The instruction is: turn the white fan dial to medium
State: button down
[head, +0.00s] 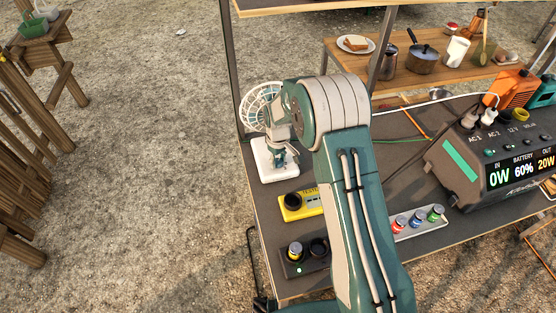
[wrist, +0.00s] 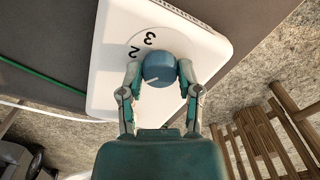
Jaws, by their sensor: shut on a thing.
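The white fan (head: 262,105) stands at the far left of the dark tabletop, its cage partly behind my arm. Its white base (wrist: 112,75) fills the middle of the wrist view. The round blue dial (wrist: 158,66) sits on the base, with a short white pointer line toward the picture's lower left. The numerals 2 and 3 show beside it; other marks are hidden by the dial or my fingers. My gripper (wrist: 160,72) is shut on the dial, one finger on each side. In the head view my gripper (head: 279,153) is over the fan base.
A yellow tester (head: 289,212) and a dark charger-like block (head: 315,262) stand nearer on the tabletop. A tray with several coloured-top cylinders (head: 420,224) is right of my arm. A power station (head: 492,165) stands at right. A metal post (head: 229,65) rises just left of the fan.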

aim_at(277, 160)
jog(key=m, duration=0.5)
jog(key=shift+m, duration=2.6)
jog(key=shift+c, duration=1.5)
grip_release()
jog(key=shift+f, duration=0.1)
jog(key=shift+a, duration=0.1)
notch_tip(277, 160, up, 12)
